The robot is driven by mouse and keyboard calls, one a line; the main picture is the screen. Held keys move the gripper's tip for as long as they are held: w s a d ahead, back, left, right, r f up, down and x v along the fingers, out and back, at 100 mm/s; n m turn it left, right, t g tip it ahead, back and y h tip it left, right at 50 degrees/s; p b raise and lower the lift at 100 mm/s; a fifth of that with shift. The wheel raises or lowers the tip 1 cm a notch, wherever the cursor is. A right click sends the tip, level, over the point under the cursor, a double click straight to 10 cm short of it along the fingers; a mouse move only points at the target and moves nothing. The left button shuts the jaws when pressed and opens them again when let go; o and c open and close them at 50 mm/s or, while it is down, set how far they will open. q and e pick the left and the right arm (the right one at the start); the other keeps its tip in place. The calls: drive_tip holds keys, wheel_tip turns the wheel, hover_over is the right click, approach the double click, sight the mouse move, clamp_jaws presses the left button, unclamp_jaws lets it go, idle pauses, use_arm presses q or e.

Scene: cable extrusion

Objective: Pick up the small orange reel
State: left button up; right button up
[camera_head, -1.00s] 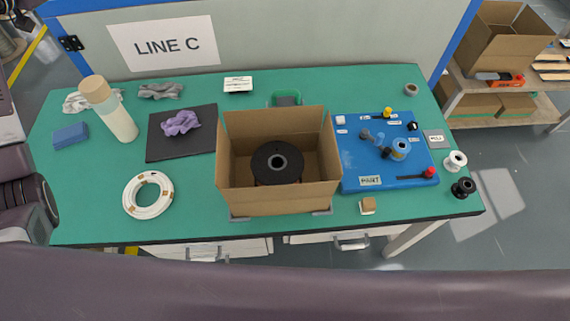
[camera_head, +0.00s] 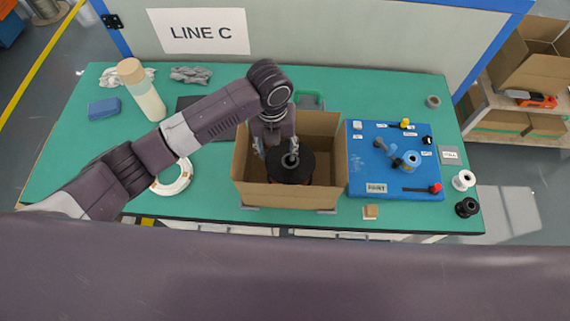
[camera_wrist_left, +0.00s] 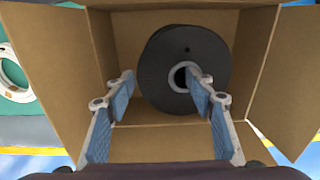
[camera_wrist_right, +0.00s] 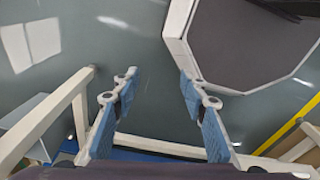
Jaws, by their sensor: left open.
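I cannot make out a small orange reel in any view. A black reel (camera_head: 297,170) lies in an open cardboard box (camera_head: 290,196) at the table's middle; it also shows in the left wrist view (camera_wrist_left: 172,52). My left gripper (camera_head: 275,155) points down into the box over the reel's left part. It is open and empty. In the left wrist view my left gripper (camera_wrist_left: 162,82) has one finger by the reel's left edge and the other over its centre hole. My right gripper (camera_wrist_right: 157,84) is open and empty, over grey floor away from the table.
A blue board (camera_head: 380,190) with a small blue reel (camera_head: 411,159) is right of the box. White (camera_head: 463,180) and black (camera_head: 467,207) spools stand at the right edge. A bottle (camera_head: 142,90) and white coil (camera_head: 180,184) are left, partly near my arm. The box flaps stand up.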

sight(276, 161)
use_arm(q)
drive_tip(key=shift+s+a+f, duration=0.2)
drive_tip(key=shift+s+f, duration=0.2)
drive_tip(key=shift+f, duration=0.1)
wheel_tip(276, 161, down, 2)
drive_tip(key=shift+f+p, duration=0.2)
drive_tip(key=shift+p, duration=0.4)
wheel_tip(276, 161, down, 3)
drive_tip(key=shift+d+f+p, duration=0.1)
drive_tip(key=shift+p, duration=0.55)
drive_tip(key=shift+f, duration=0.6)
drive_tip(key=shift+w+f, duration=0.1)
use_arm(e)
drive_tip(key=r, duration=0.2)
drive_tip(key=shift+s+a+r, duration=0.3)
drive_tip(key=shift+s+r, duration=0.05)
drive_tip(key=shift+s, duration=0.05)
use_arm(q)
drive_tip(key=shift+c, duration=0.3)
drive_tip(key=c, duration=1.3)
use_arm(e)
drive_tip(key=shift+d, duration=0.15)
